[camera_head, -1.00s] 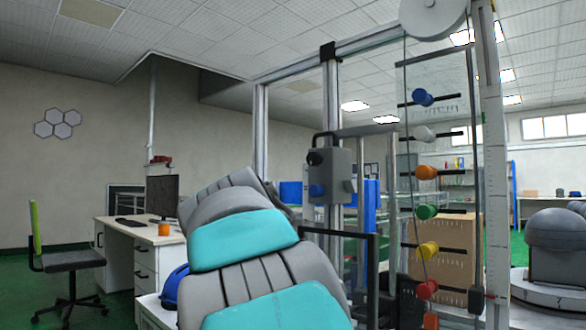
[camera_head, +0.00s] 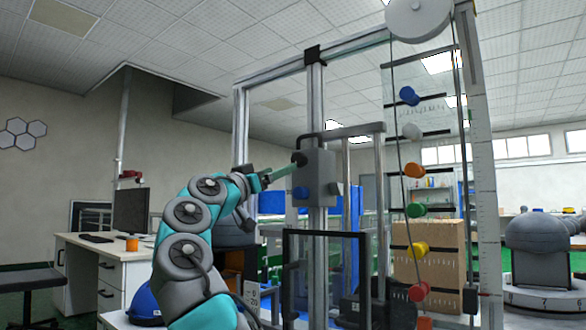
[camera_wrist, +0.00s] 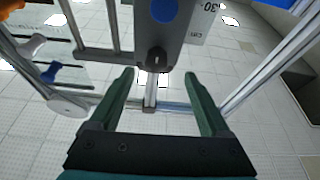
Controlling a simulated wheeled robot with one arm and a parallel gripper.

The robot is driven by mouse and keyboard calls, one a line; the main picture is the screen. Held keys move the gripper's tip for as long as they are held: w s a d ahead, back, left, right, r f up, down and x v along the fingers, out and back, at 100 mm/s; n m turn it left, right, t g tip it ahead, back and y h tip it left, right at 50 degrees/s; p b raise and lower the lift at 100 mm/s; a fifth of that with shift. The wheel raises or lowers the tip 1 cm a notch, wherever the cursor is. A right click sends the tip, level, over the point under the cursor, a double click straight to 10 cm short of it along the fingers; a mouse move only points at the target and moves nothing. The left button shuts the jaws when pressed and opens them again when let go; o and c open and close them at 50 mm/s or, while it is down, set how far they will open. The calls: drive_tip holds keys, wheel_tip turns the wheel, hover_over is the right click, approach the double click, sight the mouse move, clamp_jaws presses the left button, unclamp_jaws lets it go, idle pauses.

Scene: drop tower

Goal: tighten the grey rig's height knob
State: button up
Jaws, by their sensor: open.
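The grey rig's carriage box (camera_head: 316,175) sits on an upright metal column. A dark knob (camera_head: 299,158) is at its upper left and a blue knob (camera_head: 301,192) lower on its front; I cannot tell by labels which sets the height. My gripper (camera_head: 292,165) has green fingers and reaches the box from the left, at the dark knob. In the wrist view my gripper (camera_wrist: 160,75) is open and empty. The dark knob (camera_wrist: 156,59) shows centred just beyond the fingertips, and the blue knob (camera_wrist: 165,10) is at the top edge. Contact cannot be told.
A black frame (camera_head: 325,280) stands in front of the column below the box. A clear panel with coloured pegs (camera_head: 416,210) and a white pulley (camera_head: 418,18) is to the right. A desk with a monitor (camera_head: 130,210) is at left. A 30 cm scale plate (camera_wrist: 203,15) is beside the box.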

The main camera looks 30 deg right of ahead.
sight(296, 161)
drive_tip(key=shift+m, duration=0.4)
drive_tip(key=p+x, duration=0.1)
drive_tip(key=x, duration=0.1)
drive_tip(key=p+x, duration=0.1)
drive_tip(key=x, duration=0.1)
drive_tip(key=p+x, duration=0.1)
drive_tip(key=x, duration=0.2)
drive_tip(key=shift+s+r, duration=0.25)
drive_tip(key=shift+r, duration=0.1)
drive_tip(key=shift+w+d+p, duration=0.15)
drive_tip(key=shift+d+p, duration=0.2)
drive_tip(key=shift+d, duration=0.05)
drive_tip(key=shift+h, duration=0.3)
clamp_jaws()
